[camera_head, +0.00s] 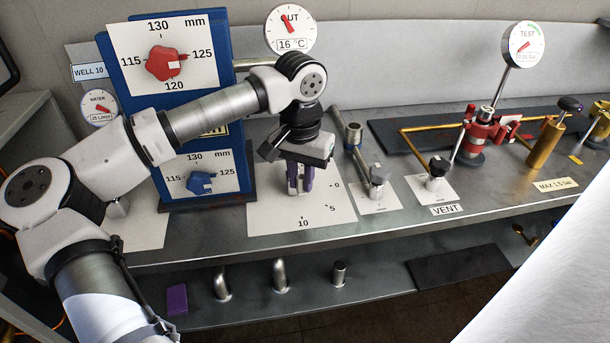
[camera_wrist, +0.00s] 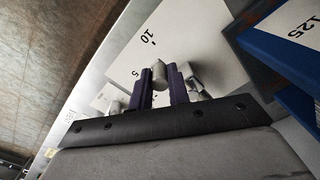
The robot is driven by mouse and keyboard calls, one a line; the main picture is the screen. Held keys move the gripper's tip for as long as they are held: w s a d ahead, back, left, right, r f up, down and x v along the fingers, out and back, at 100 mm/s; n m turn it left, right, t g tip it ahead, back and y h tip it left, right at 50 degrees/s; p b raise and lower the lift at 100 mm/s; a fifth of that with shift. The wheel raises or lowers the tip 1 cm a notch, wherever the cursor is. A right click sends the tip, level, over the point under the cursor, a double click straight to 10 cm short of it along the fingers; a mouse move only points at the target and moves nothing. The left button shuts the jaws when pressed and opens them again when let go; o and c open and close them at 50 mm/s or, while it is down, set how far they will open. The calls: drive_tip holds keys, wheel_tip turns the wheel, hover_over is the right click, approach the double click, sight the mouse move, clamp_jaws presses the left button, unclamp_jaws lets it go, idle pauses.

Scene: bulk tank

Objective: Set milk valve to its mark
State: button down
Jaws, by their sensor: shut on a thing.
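My gripper (camera_head: 300,180) points down over a white scale plate (camera_head: 265,215) on the steel bench. The plate carries the numbers 10, 5 and 0. In the wrist view my gripper's purple fingers (camera_wrist: 160,88) are closed around a grey valve handle (camera_wrist: 158,72). The same plate (camera_wrist: 190,32) shows there with its 10 and 5. The handle's far end projects past the fingertips, roughly toward the 10 side. Its exact pointing is hard to tell. My gripper hides most of the valve in the head view. No milk label is readable.
A blue panel (camera_head: 212,138) with a red knob (camera_head: 164,63) and a blue knob (camera_head: 200,183) stands close left of my gripper. Right of the plate are two small valves (camera_head: 378,180) (camera_head: 437,172), then a red fitting (camera_head: 478,130). The OUT dial (camera_head: 290,28) reads 16 °C.

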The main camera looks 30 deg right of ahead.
sight(299, 177)
drive_tip(key=shift+w+a, duration=0.1)
idle(0.3)
drive_tip(key=c, duration=1.3)
unclamp_jaws()
drive_tip(key=shift+r, duration=0.1)
wheel_tip(299, 177, up, 14)
drive_tip(key=shift+f+b, duration=0.15)
drive_tip(key=shift+b, duration=0.5)
